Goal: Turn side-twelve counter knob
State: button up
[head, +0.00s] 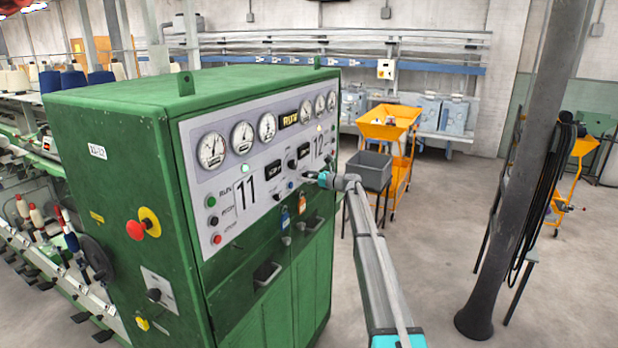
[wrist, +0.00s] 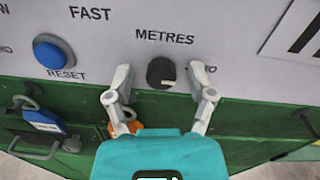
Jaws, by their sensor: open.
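A black round knob (wrist: 160,72) sits on the pale panel under the word METRES in the wrist view. A short white mark on it is toward its lower right. My gripper (wrist: 161,77) is open, with one fingertip left of the knob and one right of it. Whether the fingertips touch the knob or panel I cannot tell. In the head view my gripper (head: 316,178) is at the panel's right part, below the large 12 (head: 319,146), and the knob is hidden there.
A blue RESET button (wrist: 61,53) is left of the knob. In the head view a grey bin (head: 369,170) and a dark pillar (head: 520,170) stand to the right.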

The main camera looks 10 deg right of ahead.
jog(key=shift+d, duration=0.1)
grip_shut()
jog(key=shift+n, duration=0.4)
jog(key=n, duration=1.2)
jog(key=shift+s+a+n+h+p, duration=0.2)
jog(key=shift+n+h+p, duration=0.1)
jog(key=shift+n, duration=0.1)
jog(key=n, duration=0.4)
jog(key=shift+f, duration=0.1)
dwell(0.4)
